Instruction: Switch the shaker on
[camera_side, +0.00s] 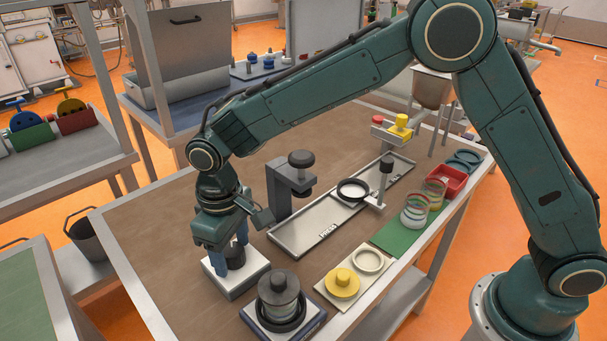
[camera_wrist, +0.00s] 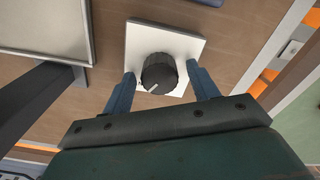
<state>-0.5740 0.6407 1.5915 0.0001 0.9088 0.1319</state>
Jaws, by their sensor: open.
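A white square box with a black ribbed knob (camera_wrist: 158,74) stands on the brown table; the knob has a pale pointer line. In the side view the white box (camera_side: 236,281) sits near the table's left front. My gripper (camera_wrist: 161,84) is open, with one blue finger on each side of the knob and a gap on both sides in the wrist view. In the side view my gripper (camera_side: 234,262) points down over the box and partly hides the knob. A sieve-like stack with a dark ring and grey cylinder (camera_side: 279,300) stands on a dark-blue base beside the box; I cannot tell whether this is the shaker.
A grey clamp stand (camera_side: 281,188) and a long metal tray marked PRESS (camera_side: 300,232) lie behind the box. A cream board (camera_side: 374,285) holds a yellow knobbed disc (camera_side: 343,282) and a pale ring. A red bin (camera_side: 447,181) is farther right. Bare table lies left of the box.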

